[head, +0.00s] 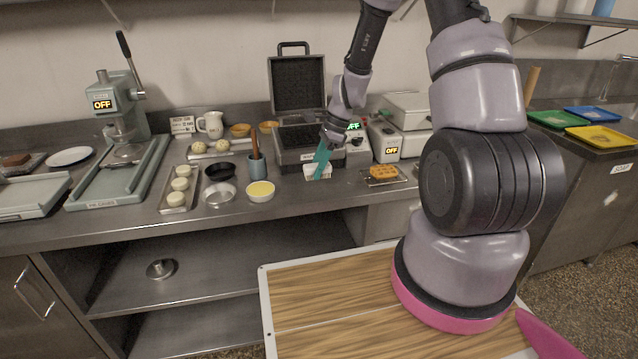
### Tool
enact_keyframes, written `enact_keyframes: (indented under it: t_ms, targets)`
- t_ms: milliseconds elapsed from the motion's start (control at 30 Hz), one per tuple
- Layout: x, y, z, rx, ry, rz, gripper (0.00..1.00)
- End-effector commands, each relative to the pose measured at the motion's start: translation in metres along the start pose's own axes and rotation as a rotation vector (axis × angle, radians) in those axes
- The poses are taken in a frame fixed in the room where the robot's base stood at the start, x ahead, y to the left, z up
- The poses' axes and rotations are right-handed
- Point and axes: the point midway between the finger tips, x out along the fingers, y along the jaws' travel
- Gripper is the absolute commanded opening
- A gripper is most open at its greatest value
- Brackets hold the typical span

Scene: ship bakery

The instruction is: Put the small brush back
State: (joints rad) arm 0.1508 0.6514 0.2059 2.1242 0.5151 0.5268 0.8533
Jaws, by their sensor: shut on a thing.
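My gripper (323,158) is over the counter, in front of the black waffle maker, with its jaws pointing down. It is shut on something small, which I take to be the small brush. A teal shape shows at the jaws, but I cannot tell fingers from brush there. Just below is a low white holder or block (318,174). I cannot tell whether the jaws or the held thing touch it. A blue cup (257,169) with a brown wooden handle standing in it is to the left of my gripper.
The open waffle maker (297,84) stands close behind my gripper. A yellow-filled bowl (260,191) is to the left, and a rack with a waffle (383,173) to the right. Grey machines (408,110) stand behind the rack. The counter's front strip is mostly clear.

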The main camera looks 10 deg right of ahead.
Motion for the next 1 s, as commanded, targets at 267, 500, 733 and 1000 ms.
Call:
enact_keyframes:
  t_ms: [267, 500, 733, 1000]
  targets:
    - [0.034, 0.0, -0.014, 0.001, -0.002, 0.002, 0.0]
    - [0.042, -0.001, -0.017, -0.001, 0.0, -0.001, 0.0]
    - [0.044, 0.0, -0.018, -0.001, 0.0, -0.001, 0.0]
    - [0.044, -0.001, -0.018, -0.001, 0.0, -0.001, 0.74]
